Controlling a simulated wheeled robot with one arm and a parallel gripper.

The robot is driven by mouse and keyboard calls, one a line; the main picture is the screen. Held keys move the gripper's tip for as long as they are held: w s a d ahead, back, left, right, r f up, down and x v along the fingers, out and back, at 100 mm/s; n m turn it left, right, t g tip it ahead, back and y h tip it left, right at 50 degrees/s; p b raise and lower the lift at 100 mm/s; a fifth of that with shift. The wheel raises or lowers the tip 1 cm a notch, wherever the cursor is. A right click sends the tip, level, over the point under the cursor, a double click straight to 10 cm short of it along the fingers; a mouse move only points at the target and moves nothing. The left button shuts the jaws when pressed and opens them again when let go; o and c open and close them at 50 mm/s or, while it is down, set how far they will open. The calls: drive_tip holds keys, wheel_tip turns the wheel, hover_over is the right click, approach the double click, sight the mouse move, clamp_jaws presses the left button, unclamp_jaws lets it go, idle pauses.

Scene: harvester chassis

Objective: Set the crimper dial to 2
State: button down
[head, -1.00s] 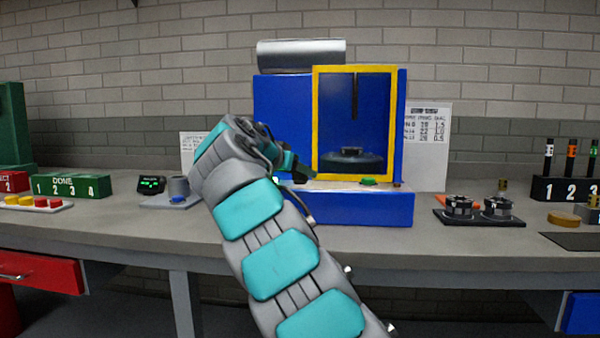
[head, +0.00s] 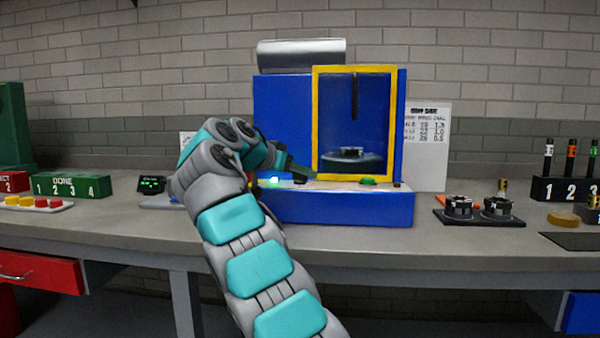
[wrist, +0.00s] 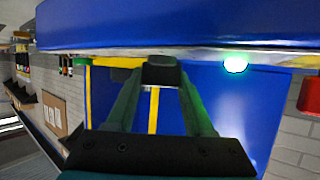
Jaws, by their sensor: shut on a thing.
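The crimper is the blue machine (head: 284,130) with a yellow-framed window, standing on the bench at centre. My gripper (head: 308,176) reaches in from the left to the ledge on the machine's front. In the wrist view my gripper (wrist: 160,80) is shut on a small black knob (wrist: 161,72), which appears to be the crimper dial. The fingers lie on either side of it. Its marks and setting cannot be read. A lit green-white lamp (wrist: 235,63) is beside the knob and also shows in the head view (head: 274,181).
A green button (head: 368,181) sits on the ledge right of my gripper. A red part (wrist: 312,95) shows at the wrist view's right edge. A printed chart (head: 428,145) stands right of the machine. A black tray (head: 480,218) with round dies lies farther right. The bench front is clear.

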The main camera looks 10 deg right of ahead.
drive_tip(key=shift+g, duration=0.3)
idle(0.4)
drive_tip(key=shift+c, duration=1.4)
unclamp_jaws()
